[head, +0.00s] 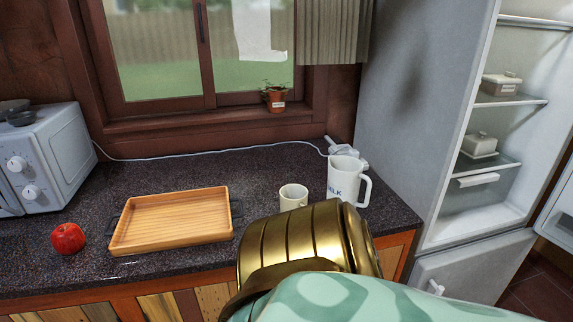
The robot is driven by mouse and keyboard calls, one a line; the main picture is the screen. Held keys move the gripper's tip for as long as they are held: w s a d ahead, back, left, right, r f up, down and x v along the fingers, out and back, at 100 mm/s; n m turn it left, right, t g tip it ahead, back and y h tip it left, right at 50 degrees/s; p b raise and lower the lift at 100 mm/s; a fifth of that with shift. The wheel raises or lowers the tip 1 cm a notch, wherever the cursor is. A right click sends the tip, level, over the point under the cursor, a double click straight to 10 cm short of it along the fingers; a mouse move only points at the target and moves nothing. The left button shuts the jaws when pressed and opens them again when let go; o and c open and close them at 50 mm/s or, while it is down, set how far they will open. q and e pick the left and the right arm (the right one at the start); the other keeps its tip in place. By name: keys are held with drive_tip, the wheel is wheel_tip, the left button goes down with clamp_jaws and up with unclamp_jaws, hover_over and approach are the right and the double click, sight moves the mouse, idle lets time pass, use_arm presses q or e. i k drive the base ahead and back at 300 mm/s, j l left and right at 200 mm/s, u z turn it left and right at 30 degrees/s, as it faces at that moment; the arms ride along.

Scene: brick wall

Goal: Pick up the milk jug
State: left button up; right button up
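The white milk jug (344,183), with blue lettering on its side, stands upright on the dark counter near its right end. Its handle points right. Part of its lower edge is close to or behind a gold arm link of mine in the picture. This arm comes in from the lower right. No gripper fingers show, so I cannot see where either gripper is relative to the jug.
A white mug (293,197) stands left of the jug. A wooden tray (172,240), a red apple (68,238) and a microwave (45,158) are further left. A white plug and cord (344,149) lie behind the jug. An open fridge (478,215) stands at right.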

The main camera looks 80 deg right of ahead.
sight(346, 174)
drive_tip(key=z, duration=2.75)
